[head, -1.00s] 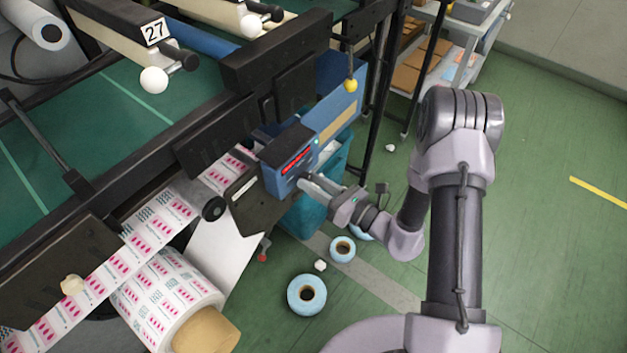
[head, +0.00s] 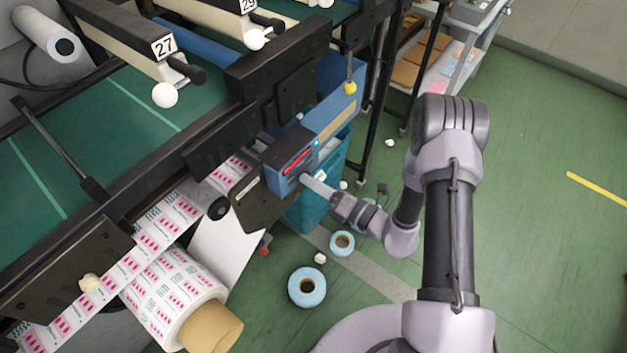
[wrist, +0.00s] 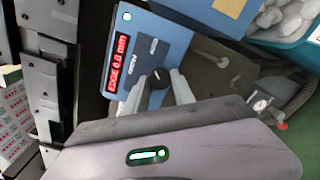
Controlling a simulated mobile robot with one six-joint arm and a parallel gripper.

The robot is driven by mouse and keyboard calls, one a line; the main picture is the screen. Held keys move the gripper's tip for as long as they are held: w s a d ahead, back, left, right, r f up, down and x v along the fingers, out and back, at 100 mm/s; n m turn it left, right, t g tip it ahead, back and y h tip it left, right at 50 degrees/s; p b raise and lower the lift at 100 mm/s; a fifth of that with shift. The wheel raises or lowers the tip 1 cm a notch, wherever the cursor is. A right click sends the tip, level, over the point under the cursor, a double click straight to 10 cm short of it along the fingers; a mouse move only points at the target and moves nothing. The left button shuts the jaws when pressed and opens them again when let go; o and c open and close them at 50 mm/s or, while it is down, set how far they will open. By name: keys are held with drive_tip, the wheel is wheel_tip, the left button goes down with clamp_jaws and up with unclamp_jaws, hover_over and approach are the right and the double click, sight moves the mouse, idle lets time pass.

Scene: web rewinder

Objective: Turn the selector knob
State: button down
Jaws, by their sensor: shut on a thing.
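In the head view the blue box (head: 287,184) hangs at the side of the machine. My gripper (head: 306,180) reaches its front face from the right. The knob is hidden there, and its pointer direction is too small to tell.
A teal bin (head: 312,208) stands under the box. A printed label roll (head: 177,300) is at lower left, and a yellow pendant (head: 350,88) hangs above. Blue-edged tape rolls (head: 307,287) and white scraps lie on the green floor. The floor at right is open.

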idle(0.4)
drive_tip(key=c, duration=1.1)
unclamp_jaws()
drive_tip(key=shift+o, duration=0.2)
drive_tip(key=p+v, duration=0.2)
drive_tip(key=v, duration=1.5)
drive_tip(key=shift+s, duration=0.2)
drive_tip(key=shift+d, duration=0.15)
